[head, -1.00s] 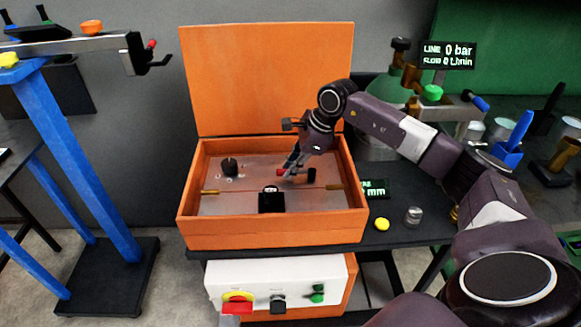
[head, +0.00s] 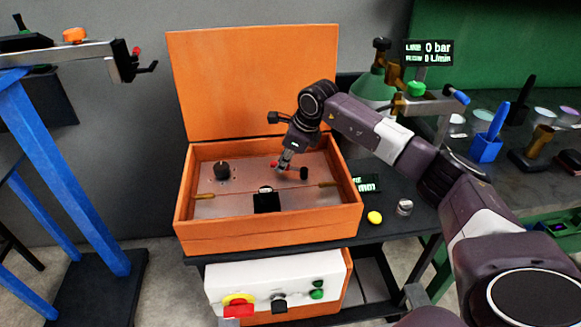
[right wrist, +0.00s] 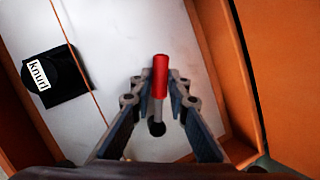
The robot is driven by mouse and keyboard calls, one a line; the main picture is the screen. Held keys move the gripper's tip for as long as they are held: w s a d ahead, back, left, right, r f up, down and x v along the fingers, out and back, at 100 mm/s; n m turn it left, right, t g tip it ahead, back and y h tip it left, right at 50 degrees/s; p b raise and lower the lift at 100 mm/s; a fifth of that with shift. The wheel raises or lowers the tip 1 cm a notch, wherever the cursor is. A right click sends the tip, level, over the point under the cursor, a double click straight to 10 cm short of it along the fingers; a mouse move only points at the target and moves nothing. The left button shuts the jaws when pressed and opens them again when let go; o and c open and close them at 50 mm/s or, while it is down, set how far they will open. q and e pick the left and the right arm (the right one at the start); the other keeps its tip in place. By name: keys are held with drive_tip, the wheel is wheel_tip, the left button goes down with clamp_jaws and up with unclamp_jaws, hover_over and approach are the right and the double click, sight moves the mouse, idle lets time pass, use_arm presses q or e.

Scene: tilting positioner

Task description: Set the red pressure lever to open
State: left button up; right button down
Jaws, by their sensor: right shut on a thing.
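The red pressure lever (head: 274,164) is inside the open orange box, on its grey panel. In the right wrist view it shows as a red sleeve (right wrist: 160,76) on a pale metal rod, with a dark ball-like part (right wrist: 156,128) below. My right gripper (head: 284,164) reaches down into the box at the lever. In the wrist view its two fingers (right wrist: 160,84) stand on either side of the lever and are shut on it. The lever's pivot and any open or shut marking are not readable. My left gripper is not in view.
The orange box (head: 268,228) has a raised lid (head: 252,85) behind. Its panel carries a black knob (head: 222,170) and a black block (head: 266,202) marked "knurl" in the wrist view. A yellow piece (head: 375,218) lies right of the box.

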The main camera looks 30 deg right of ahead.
drive_tip(key=shift+w+d+m+h, duration=0.35)
drive_tip(key=shift+d+m+h, duration=0.05)
drive_tip(key=shift+m, duration=0.5)
drive_tip(key=shift+w+d+m+h, duration=0.3)
drive_tip(key=shift+d+m+h, duration=0.1)
drive_tip(key=shift+m, duration=0.5)
drive_tip(key=shift+w+d+m+h+b, duration=0.2)
drive_tip(key=shift+d+m+h+b, duration=0.2)
drive_tip(key=shift+m, duration=0.5)
drive_tip(key=shift+w+d+m+h, duration=0.1)
drive_tip(key=shift+d+m+h, duration=0.4)
drive_tip(key=shift+m, duration=0.6)
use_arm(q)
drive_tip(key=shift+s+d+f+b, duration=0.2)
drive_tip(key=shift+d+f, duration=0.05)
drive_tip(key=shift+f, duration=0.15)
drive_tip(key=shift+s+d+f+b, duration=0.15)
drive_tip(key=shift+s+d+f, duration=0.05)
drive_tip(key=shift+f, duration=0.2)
use_arm(e)
drive_tip(key=shift+d+r+m, duration=0.1)
drive_tip(key=shift+d+m, duration=0.4)
drive_tip(key=shift+m, duration=0.3)
drive_tip(key=c, duration=1.8)
unclamp_jaws()
drive_tip(key=shift+c, duration=0.2)
